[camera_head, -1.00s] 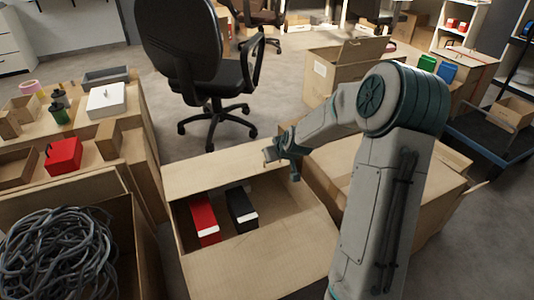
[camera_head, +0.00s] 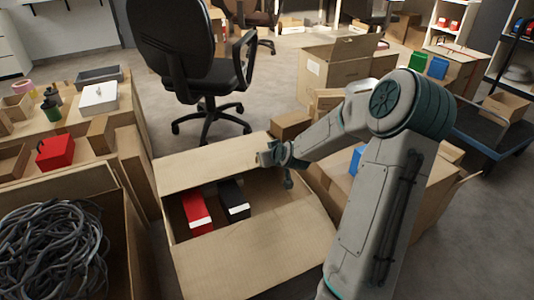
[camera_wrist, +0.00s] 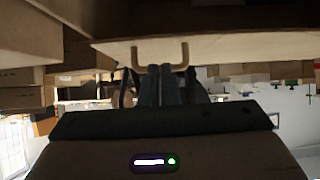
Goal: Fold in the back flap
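The open carton (camera_head: 254,258) stands at the lower middle of the head view. A red box (camera_head: 197,212) and a black box (camera_head: 234,200) lie inside it. Its back flap (camera_head: 205,165) slopes outward at the far edge, and its front flap spreads toward me. My gripper (camera_head: 268,158) is at the right part of the back flap; contact cannot be made out. In the wrist view my gripper's fingers (camera_wrist: 165,84) look close together with nothing seen between them.
A carton of grey cable (camera_head: 50,250) stands at left, beside a table with a red box (camera_head: 55,152) and bottles. An office chair (camera_head: 190,60) stands behind the carton. Another carton with a blue item (camera_head: 357,160) stands close at right, partly behind my arm.

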